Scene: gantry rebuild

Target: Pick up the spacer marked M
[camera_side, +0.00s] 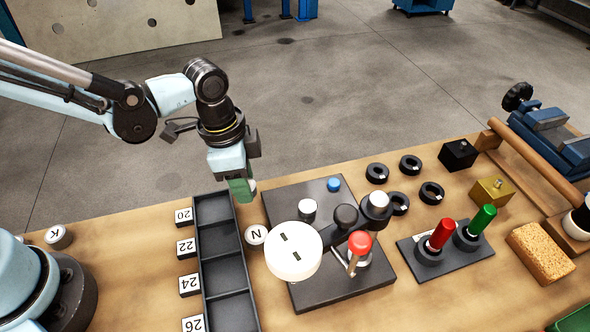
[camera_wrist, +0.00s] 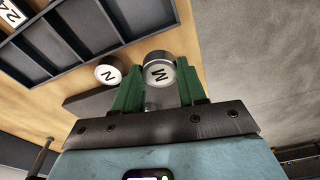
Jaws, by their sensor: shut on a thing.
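The spacer marked M (camera_wrist: 158,72) is a short pale cylinder with a dark M on its end face. In the wrist view my gripper (camera_wrist: 159,78) has its green fingers closed on either side of it. In the side view my gripper (camera_side: 242,189) is at the far end of the black tray, near the bench's back edge. The spacer marked N (camera_side: 256,234) stands right of the tray, and also shows in the wrist view (camera_wrist: 108,73).
The spacer marked K (camera_side: 58,236) is at the far left. The black compartment tray (camera_side: 222,241) has number labels along its left. A dark plate (camera_side: 283,203) with knobs and a white round head (camera_side: 293,262) stands close to the right. Several black rings (camera_side: 410,165) lie beyond.

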